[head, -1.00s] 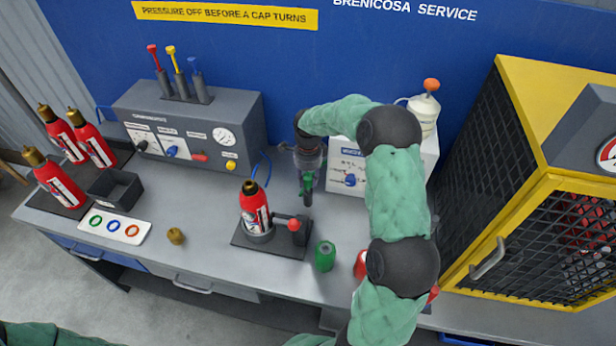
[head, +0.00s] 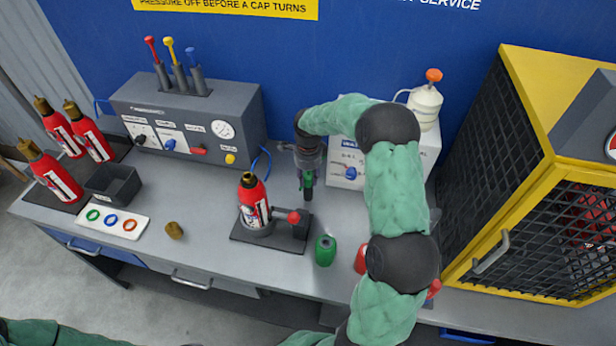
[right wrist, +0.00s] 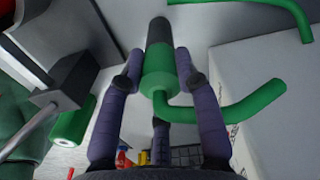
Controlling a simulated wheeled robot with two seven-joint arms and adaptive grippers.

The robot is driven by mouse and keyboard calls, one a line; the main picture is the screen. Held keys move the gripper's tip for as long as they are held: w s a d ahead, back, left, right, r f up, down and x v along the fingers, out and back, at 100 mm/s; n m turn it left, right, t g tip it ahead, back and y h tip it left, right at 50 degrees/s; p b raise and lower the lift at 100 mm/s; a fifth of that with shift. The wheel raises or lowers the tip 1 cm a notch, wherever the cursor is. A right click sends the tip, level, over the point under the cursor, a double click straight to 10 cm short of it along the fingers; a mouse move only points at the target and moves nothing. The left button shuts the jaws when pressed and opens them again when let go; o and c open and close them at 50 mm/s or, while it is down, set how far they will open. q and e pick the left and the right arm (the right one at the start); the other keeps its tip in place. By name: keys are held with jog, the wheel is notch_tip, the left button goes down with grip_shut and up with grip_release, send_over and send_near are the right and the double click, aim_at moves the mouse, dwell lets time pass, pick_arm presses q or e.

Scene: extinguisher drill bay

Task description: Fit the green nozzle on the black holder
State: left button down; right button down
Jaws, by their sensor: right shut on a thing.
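My right gripper (head: 308,178) is above the bench, right of the clamped red extinguisher. In the right wrist view its fingers (right wrist: 155,75) are shut around the green nozzle (right wrist: 158,67), which has a curved green arm (right wrist: 235,112) bending right. The nozzle also shows below the fingers in the head view (head: 308,181). A black cylinder (right wrist: 159,31) continues in line from the nozzle's far end. I cannot tell whether it is the nozzle's own tip or the black holder, nor whether anything touches the bench. My left gripper is out of view.
A red extinguisher (head: 252,200) stands in a dark clamp base (head: 245,235). A green can (head: 325,251) stands near the front edge, with a red object (head: 361,258) beside it. A white box (head: 345,165) is behind right; a yellow-framed cage (head: 520,120) stands far right.

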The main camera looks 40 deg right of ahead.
jog(key=c, duration=0.8)
grip_release()
jog(key=shift+r, duration=0.1)
notch_tip(320, 180, up, 12)
dwell(0.3)
